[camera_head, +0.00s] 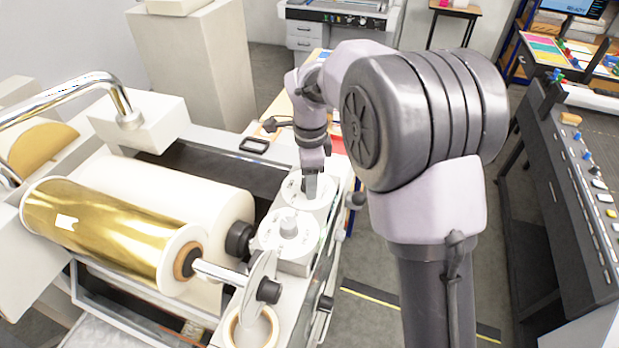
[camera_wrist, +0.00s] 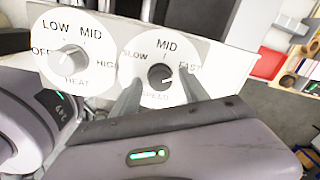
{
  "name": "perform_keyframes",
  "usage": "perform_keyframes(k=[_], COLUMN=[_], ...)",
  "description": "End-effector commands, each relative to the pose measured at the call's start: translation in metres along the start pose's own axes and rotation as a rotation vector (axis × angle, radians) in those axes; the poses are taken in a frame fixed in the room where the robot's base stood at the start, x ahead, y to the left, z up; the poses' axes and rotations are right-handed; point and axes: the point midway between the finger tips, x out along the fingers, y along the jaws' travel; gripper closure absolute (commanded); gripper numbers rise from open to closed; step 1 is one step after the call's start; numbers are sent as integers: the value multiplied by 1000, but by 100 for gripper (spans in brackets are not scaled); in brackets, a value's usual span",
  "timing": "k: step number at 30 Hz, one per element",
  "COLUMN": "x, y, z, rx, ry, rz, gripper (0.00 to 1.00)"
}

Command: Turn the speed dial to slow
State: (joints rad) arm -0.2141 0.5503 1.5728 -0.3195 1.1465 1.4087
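The speed dial (camera_wrist: 160,76) is a round knob on a white disc marked SLOW, MID and FAST. In the wrist view its light pointer mark appears to aim right, toward FAST. My gripper (camera_wrist: 160,75) is open, with one finger on the SLOW side of the knob and one on the FAST side. Whether the fingers touch the knob cannot be told. In the head view my gripper (camera_head: 311,186) is over the far disc (camera_head: 292,188) of the panel, hiding its knob.
The heat dial (camera_wrist: 72,58), marked OFF, LOW, MID and HIGH, sits left of the speed dial; it also shows in the head view (camera_head: 289,226). A gold foil roll (camera_head: 105,225) and a chrome handle (camera_head: 75,90) lie left.

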Motion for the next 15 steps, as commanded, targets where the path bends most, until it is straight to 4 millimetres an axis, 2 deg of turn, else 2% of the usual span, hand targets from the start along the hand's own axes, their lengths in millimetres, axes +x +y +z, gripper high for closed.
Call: perform_keyframes(k=[1,7,8,15], x=[0,0,0,0], y=[0,0,0,0], z=[0,0,0,0], rx=[0,0,0,-17], ry=[0,0,0,0], rz=[0,0,0,1], gripper=[58,98,100,100])
